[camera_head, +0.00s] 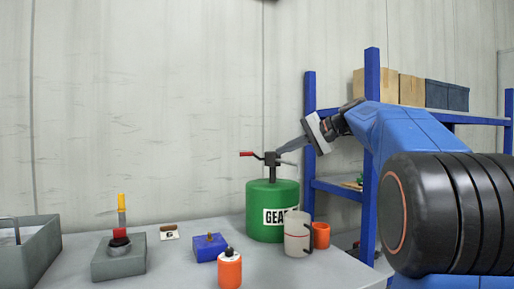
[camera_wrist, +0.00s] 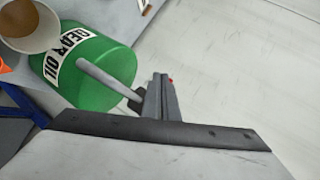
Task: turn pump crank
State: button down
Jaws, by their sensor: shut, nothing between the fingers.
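A green drum (camera_head: 264,215) labelled GEAR OIL stands on the table. A dark pump (camera_head: 272,167) rises from its top, with a crank ending in a red handle (camera_head: 246,154) that points left. A grey spout sticks out to the right. My gripper (camera_head: 281,151) reaches in from the right, shut and empty, its tips close to the pump head. In the wrist view the shut fingers (camera_wrist: 161,90) hide most of the pump and crank. A bit of red handle (camera_wrist: 171,81) shows beside the tips. I cannot tell whether they touch the crank.
A pale mug (camera_head: 296,236) and an orange cup (camera_head: 321,235) stand right of the drum. An orange bottle (camera_head: 230,271), a blue box (camera_head: 209,247) and a screw jack (camera_head: 119,257) are to the left. Blue shelving (camera_head: 372,150) stands behind my arm.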

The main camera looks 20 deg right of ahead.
jog(key=w+a+r+n+t+h, duration=0.3)
jog(key=w+a+r+n+h, duration=0.3)
jog(key=w+r+n+h, duration=0.15)
send_near(247, 153)
jog(key=w, duration=0.6)
jog(key=shift+w+f+n, duration=0.35)
jog(key=shift+f+n, duration=0.05)
jog(key=shift+n, duration=0.05)
jog(key=shift+w+f, duration=0.85)
jog(key=shift+f, duration=0.1)
